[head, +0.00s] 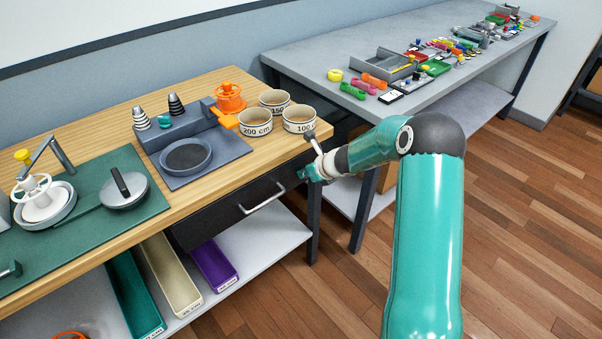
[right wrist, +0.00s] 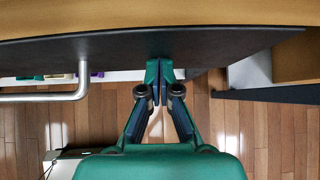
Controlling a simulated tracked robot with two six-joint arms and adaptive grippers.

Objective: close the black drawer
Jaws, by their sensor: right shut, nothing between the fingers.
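The black drawer (head: 225,213) is under the front edge of the wooden table, with a silver bar handle (head: 262,199) on its front. No drawer inside shows, so I cannot tell how far it stands out. In the right wrist view the drawer front is a dark panel (right wrist: 110,47), with its handle (right wrist: 45,97) at the left. My right gripper (head: 308,173) is shut and empty at the right end of the drawer front, to the right of the handle. Its fingertips (right wrist: 159,66) are against or very close to the panel. My left gripper is not in view.
The wooden table (head: 95,112) carries three round labelled bowls, including one marked 100 (head: 299,120), near the corner above my right gripper. A lower shelf (head: 265,250) holds long trays, including a purple one (head: 214,267). A grey table (head: 440,60) stands at the back right.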

